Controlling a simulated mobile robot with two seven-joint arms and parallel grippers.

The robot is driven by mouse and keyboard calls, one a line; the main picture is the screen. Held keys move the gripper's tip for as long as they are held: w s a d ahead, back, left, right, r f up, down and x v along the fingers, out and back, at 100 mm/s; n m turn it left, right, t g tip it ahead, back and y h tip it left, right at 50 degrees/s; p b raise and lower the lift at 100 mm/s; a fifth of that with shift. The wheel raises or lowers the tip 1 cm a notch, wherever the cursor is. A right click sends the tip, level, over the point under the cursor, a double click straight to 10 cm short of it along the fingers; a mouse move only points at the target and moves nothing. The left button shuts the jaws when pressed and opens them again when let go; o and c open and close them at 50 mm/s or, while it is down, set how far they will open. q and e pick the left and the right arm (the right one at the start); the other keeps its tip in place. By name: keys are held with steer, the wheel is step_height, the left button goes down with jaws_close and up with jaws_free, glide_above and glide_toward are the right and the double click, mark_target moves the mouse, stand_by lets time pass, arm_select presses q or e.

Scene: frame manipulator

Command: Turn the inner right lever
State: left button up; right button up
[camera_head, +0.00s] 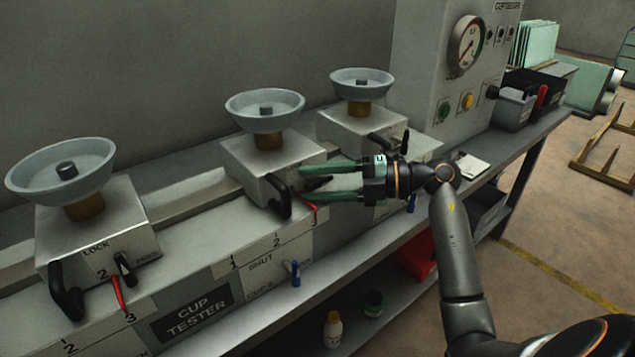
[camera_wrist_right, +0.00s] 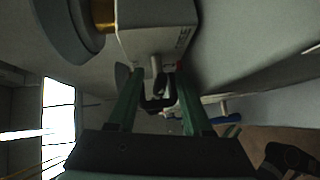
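The middle cup tester unit (camera_head: 262,160) is a pale box with a grey dish on top. On its front are a black loop handle (camera_head: 281,199), a small black lever (camera_head: 318,184) and a thin red lever (camera_head: 306,204). My right gripper (camera_head: 304,184) reaches in from the right, its green fingers apart on either side of the small black lever. In the right wrist view, a dark lever or handle (camera_wrist_right: 158,101) lies between the open fingers (camera_wrist_right: 156,75); contact cannot be told. The right-hand unit (camera_head: 350,128) is partly hidden by my gripper. My left gripper is out of view.
The left unit (camera_head: 95,225) has its own black handle, small black lever and red lever. A panel with a gauge (camera_head: 468,44) stands at the right. A blue lever (camera_head: 295,272) sticks out below the middle unit. Bottles and a red box (camera_head: 415,255) are on the lower shelf.

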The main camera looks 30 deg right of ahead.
jaws_close()
stand_by(0.3)
